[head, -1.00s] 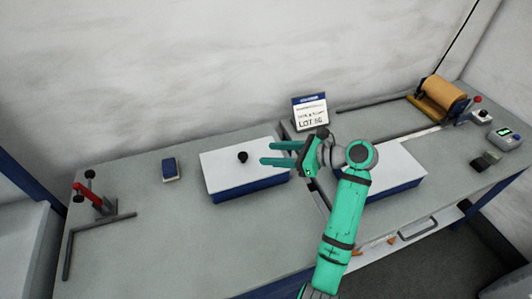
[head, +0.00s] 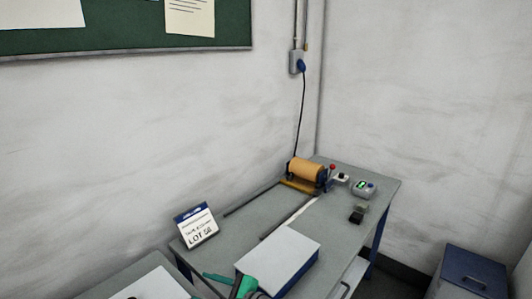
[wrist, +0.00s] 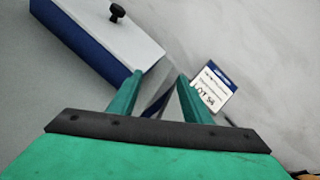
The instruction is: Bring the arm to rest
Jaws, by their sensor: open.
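My gripper (wrist: 158,92) is open in the wrist view, with two green fingers spread apart and nothing between them. In the head view only a small green part of my arm shows at the bottom edge. The wrist view shows a white-topped blue box (wrist: 85,35) with a black knob (wrist: 117,12) beyond the left finger. The LOT 56 sign (wrist: 212,88) stands beyond the right finger. The fingers look apart from both.
A second white-topped box (head: 280,258) lies on the bench close to my arm in the head view. The copper foil roll (head: 306,170), a meter with a green display (head: 363,188) and a small dark block (head: 357,214) sit farther back.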

